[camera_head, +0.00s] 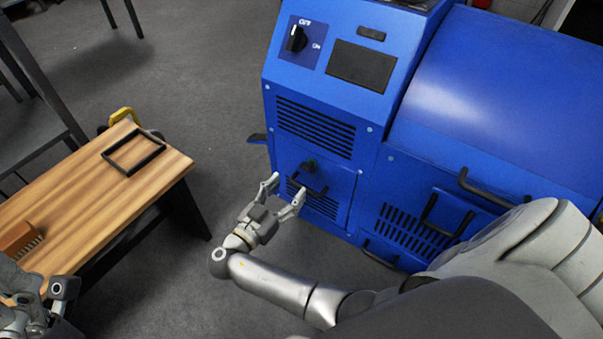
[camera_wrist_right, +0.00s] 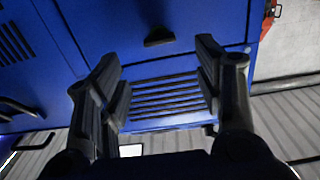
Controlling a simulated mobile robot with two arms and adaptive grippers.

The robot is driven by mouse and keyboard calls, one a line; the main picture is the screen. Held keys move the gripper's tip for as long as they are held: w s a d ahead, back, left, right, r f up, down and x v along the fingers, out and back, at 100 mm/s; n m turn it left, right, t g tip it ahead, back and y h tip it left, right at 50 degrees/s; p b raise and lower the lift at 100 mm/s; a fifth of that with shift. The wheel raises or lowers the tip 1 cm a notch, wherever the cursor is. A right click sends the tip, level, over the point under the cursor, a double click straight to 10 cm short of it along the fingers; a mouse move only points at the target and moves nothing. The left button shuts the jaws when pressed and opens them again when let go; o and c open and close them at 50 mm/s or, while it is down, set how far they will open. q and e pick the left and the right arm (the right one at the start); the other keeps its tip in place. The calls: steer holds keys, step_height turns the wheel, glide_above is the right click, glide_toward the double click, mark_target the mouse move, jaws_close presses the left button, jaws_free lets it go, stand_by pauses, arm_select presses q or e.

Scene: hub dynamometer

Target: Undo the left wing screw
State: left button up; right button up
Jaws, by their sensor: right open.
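A small dark knob that looks like the left wing screw (camera_head: 309,165) sits on the left panel (camera_head: 343,190) of the blue machine (camera_head: 385,140). A black handle lies just below it. My right gripper (camera_head: 287,187) is open and empty, in front of this panel, lower left of the knob and apart from it. In the right wrist view its fingers (camera_wrist_right: 158,68) are spread before a vent grille (camera_wrist_right: 165,98). A dark fitting (camera_wrist_right: 160,37) shows above; I cannot tell whether it is the screw. My left gripper (camera_head: 45,298) is partly cut off at lower left; its opening is unclear.
A wooden bench (camera_head: 100,190) at left carries a black frame (camera_head: 134,152) and a brown brush (camera_head: 20,238). A black lever (camera_head: 258,138) sticks out of the machine's left side. Handles (camera_head: 447,215) stand out on its right panel. Grey floor is free between bench and machine.

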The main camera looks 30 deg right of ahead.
mark_target(305, 170)
steer(key=b+x, duration=0.1)
steer(key=x, duration=0.7)
steer(key=shift+w+d, duration=0.15)
steer(key=shift+d, duration=0.1)
steer(key=c, duration=1)
